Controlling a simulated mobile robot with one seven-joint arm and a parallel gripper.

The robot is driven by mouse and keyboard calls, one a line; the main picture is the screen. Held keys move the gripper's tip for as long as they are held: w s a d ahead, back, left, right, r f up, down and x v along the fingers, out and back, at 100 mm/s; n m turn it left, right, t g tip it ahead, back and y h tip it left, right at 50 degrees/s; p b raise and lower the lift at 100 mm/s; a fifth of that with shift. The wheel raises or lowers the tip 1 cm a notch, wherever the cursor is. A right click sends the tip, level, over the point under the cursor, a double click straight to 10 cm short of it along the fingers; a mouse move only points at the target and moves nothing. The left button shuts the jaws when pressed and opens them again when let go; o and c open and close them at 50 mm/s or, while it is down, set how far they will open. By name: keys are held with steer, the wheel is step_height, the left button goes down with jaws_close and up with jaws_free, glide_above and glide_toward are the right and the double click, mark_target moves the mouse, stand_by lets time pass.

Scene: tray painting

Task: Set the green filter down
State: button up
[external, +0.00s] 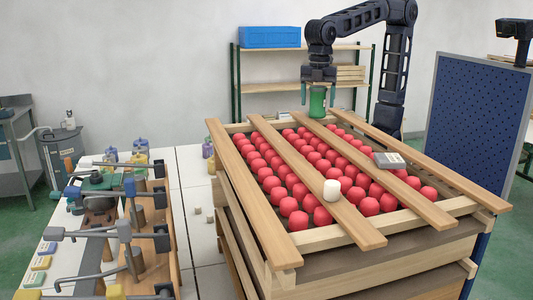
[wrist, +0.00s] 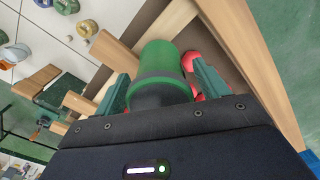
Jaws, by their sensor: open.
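The green filter (external: 317,103) is an upright green cylinder at the far end of the tray (external: 360,232), by the far end of a wooden slat (external: 328,198). In the wrist view the filter (wrist: 162,62) shows a dark grey band and base, between the two green fingers. My gripper (external: 318,93) points down over it and is open, with a finger on each side. In the wrist view a gap shows between the right finger and the filter. What lies directly under the filter is hard to tell.
Rows of red balls (external: 298,220) fill the tray between several slats. A blue perforated panel (external: 478,120) stands at right, and a cluttered bench (external: 110,230) at left.

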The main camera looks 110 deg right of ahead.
steer(key=shift+r, duration=0.1)
step_height(320, 180, up, 12)
steer(key=shift+f, duration=0.1)
steer(key=shift+s+d, duration=0.1)
steer(key=shift+d, duration=0.05)
steer(key=s+d+f+m+t, duration=0.4)
steer(key=s+d+f+m, duration=0.7)
steer(key=s+d+f, duration=0.6)
step_height(320, 180, down, 3)
steer(key=shift+d+r+t, duration=0.1)
steer(key=shift+d+t, duration=0.05)
steer(key=shift+t, duration=0.15)
